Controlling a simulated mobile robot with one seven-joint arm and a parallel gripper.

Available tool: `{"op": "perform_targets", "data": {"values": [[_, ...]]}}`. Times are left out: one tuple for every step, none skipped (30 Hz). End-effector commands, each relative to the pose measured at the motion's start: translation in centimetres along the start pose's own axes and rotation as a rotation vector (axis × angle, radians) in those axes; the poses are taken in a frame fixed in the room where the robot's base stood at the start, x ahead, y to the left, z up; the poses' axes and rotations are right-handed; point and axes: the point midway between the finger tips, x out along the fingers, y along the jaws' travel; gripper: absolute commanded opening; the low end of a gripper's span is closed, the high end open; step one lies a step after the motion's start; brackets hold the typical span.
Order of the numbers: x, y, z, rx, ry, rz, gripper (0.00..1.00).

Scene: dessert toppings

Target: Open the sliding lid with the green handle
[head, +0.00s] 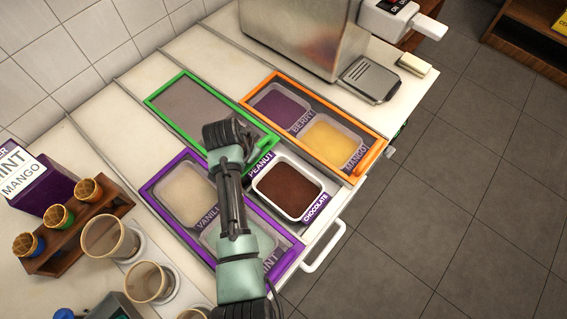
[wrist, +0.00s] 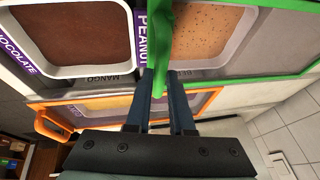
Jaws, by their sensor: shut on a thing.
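The green-framed sliding lid (head: 178,76) lies toward the wall side of its track in the head view. The chocolate tub (head: 288,187) in front of it is uncovered. In the wrist view, the lid's green handle (wrist: 160,48) sits between the two dark fingers of my gripper (wrist: 160,82), which is shut on it. The speckled tan peanut tub (wrist: 205,35) shows inside the green frame, on the other side of the handle bar from the chocolate.
An orange-framed lid (head: 377,148) over berry and mango lies on one side. A purple-framed lid (head: 150,187) over vanilla and mint lies on the other, under my arm. A metal machine (head: 305,35) stands at the back. Cups and a wooden cone holder (head: 85,222) stand at left.

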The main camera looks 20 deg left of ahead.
Motion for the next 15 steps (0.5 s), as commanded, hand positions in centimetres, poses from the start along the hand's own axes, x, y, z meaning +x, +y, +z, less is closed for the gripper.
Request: {"op": "perform_targets", "data": {"values": [[0.9, -1.6, 0.3, -0.005, 0.004, -0.007, 0.0], [1.1, -2.3, 0.4, -0.005, 0.003, -0.006, 0.0], [1.3, -3.2, 0.5, -0.005, 0.003, -0.007, 0.0], [1.4, -3.9, 0.6, -0.004, 0.003, -0.006, 0.0], [1.5, -4.6, 0.6, -0.004, 0.003, -0.007, 0.0], [1.7, -5.5, 0.7, -0.004, 0.003, -0.006, 0.0], [1.8, -6.1, 0.8, -0.003, 0.002, -0.006, 0.0], [2.0, -6.7, 0.8, -0.003, 0.002, -0.005, 0.0], [2.1, -7.6, 0.9, -0.003, 0.003, -0.007, 0.0], [2.2, -8.2, 0.9, -0.003, 0.002, -0.006, 0.0], [2.4, -8.7, 1.0, -0.002, 0.002, -0.005, 0.0], [2.5, -9.5, 1.0, -0.002, 0.002, -0.005, 0.0], [2.6, -10.1, 1.1, -0.002, 0.002, -0.006, 0.0], [2.7, -10.6, 1.1, -0.002, 0.002, -0.005, 0.0], [2.8, -11.2, 1.2, -0.001, 0.001, -0.004, 0.0]]}}
